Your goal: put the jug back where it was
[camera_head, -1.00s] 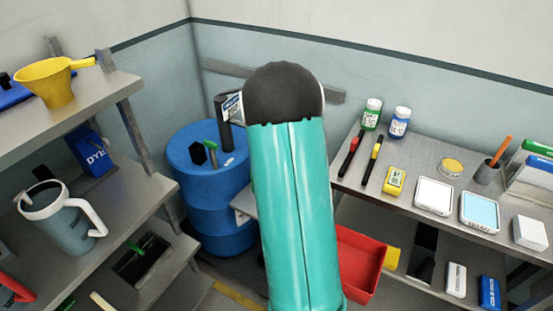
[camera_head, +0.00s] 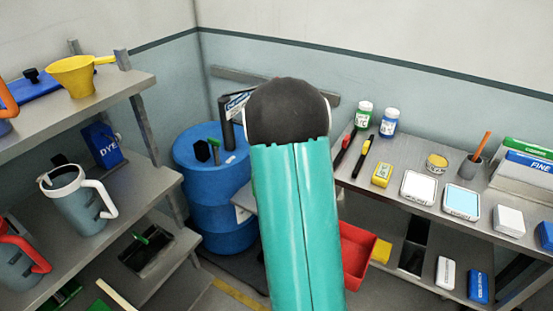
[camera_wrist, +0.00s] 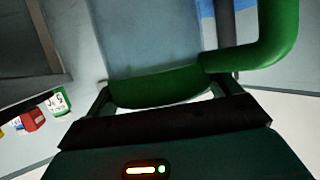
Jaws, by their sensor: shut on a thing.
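A jug with a green handle (camera_wrist: 283,30) fills the top of the wrist view, its blue-grey body (camera_wrist: 150,35) only partly in frame. In the head view my own arm hides the gripper, and the held jug does not show. Similar jugs stand on the left shelves: one with a white rim and handle (camera_head: 77,203) on the middle shelf, one with a red handle (camera_head: 18,258) in front of it. An orange handle (camera_head: 8,98) shows at the upper left edge.
A blue drum (camera_head: 215,185) stands in the corner.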

